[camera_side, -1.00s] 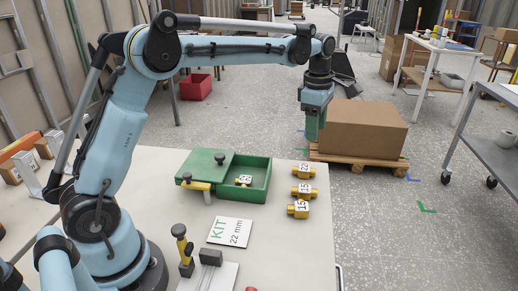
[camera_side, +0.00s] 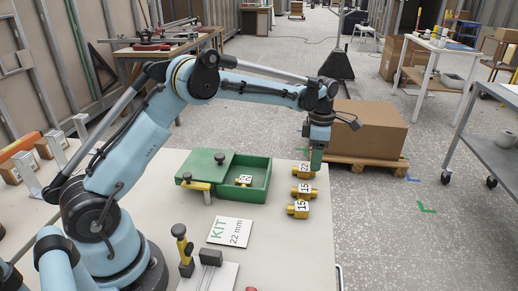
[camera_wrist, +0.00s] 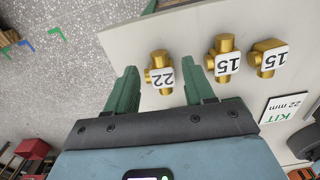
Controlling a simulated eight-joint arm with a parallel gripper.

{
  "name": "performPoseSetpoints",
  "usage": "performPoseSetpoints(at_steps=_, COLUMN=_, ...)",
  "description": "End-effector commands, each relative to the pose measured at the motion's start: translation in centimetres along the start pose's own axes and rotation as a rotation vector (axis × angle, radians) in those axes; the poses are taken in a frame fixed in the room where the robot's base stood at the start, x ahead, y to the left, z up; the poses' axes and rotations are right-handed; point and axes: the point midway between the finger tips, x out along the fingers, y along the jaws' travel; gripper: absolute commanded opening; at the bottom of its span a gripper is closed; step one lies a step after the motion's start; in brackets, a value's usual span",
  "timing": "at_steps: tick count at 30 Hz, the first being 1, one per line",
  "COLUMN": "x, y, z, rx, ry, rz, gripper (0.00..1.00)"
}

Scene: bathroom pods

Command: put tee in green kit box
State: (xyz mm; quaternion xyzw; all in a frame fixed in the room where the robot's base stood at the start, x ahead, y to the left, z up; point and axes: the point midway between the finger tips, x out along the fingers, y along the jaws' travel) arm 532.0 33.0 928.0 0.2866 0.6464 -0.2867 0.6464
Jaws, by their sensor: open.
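A brass tee labelled 22 (camera_side: 303,170) lies at the far end of a row of fittings on the table. It also shows in the wrist view (camera_wrist: 161,75), in line with the gap between my fingertips. My gripper (camera_side: 316,166) is open, pointing down, just above and beside this tee. The green kit box (camera_side: 262,190) stands left of the row. Its left part is covered, and a labelled brass fitting (camera_side: 243,181) lies in its open right part.
Two brass fittings labelled 15 (camera_side: 304,190) (camera_side: 298,209) lie close in line with the 22 tee. A KIT 22 mm card (camera_side: 230,232) lies in front of the box. A fixture with a yellow-black handle (camera_side: 182,244) stands at the front. The table's right edge is near the row.

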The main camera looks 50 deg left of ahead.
Motion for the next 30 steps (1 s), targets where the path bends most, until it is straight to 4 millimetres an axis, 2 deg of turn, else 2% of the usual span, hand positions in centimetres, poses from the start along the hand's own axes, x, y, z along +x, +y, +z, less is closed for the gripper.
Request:
performPoseSetpoints(at_steps=6, x=3.2, y=0.1, z=0.2, rx=0.001, ry=0.000, rz=0.000, gripper=0.53)
performPoseSetpoints(at_steps=9, x=4.1, y=0.1, z=0.1, rx=0.001, ry=0.000, rz=0.000, gripper=0.53)
performPoseSetpoints(at_steps=18, x=4.5, y=0.1, z=0.1, rx=0.001, ry=0.000, rz=0.000, gripper=0.52)
performPoseSetpoints(at_steps=27, x=4.4, y=0.1, z=0.1, rx=0.001, ry=0.000, rz=0.000, gripper=0.06)
performPoseSetpoints(at_steps=30, x=4.4, y=0.1, z=0.1, rx=0.001, ry=0.000, rz=0.000, gripper=0.03)
